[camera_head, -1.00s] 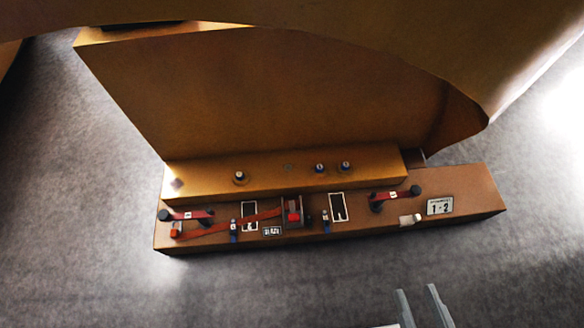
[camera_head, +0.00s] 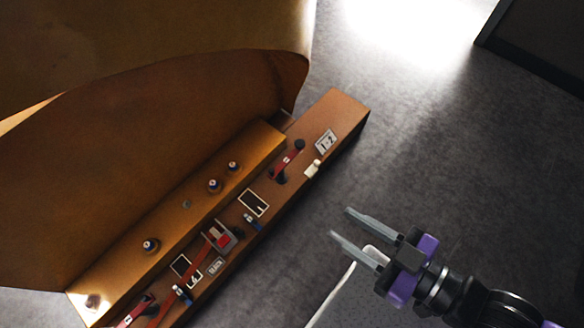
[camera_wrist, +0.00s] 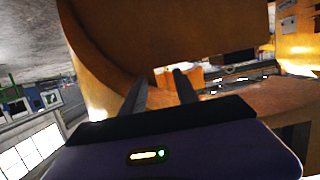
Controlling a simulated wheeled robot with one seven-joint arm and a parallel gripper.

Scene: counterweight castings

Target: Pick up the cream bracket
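The cream bracket (camera_head: 313,168) is a small pale piece on the orange-brown ledge, near its right end. It lies beside a red-and-black handle and below the white "1-2" plate. My gripper (camera_head: 340,222) is to the right of the ledge and apart from it in the head view, with its two grey fingers spread and nothing between them. In the wrist view my gripper's fingers (camera_wrist: 160,85) also show apart and empty, with orange casting beyond them. I cannot make out the bracket in the wrist view.
The ledge (camera_head: 345,108) also holds a red-and-black handle (camera_head: 287,160), the "1-2" plate (camera_head: 325,141), a white-framed slot (camera_head: 253,202) and a red block (camera_head: 222,238). A large curved orange casting (camera_head: 180,150) rises behind.

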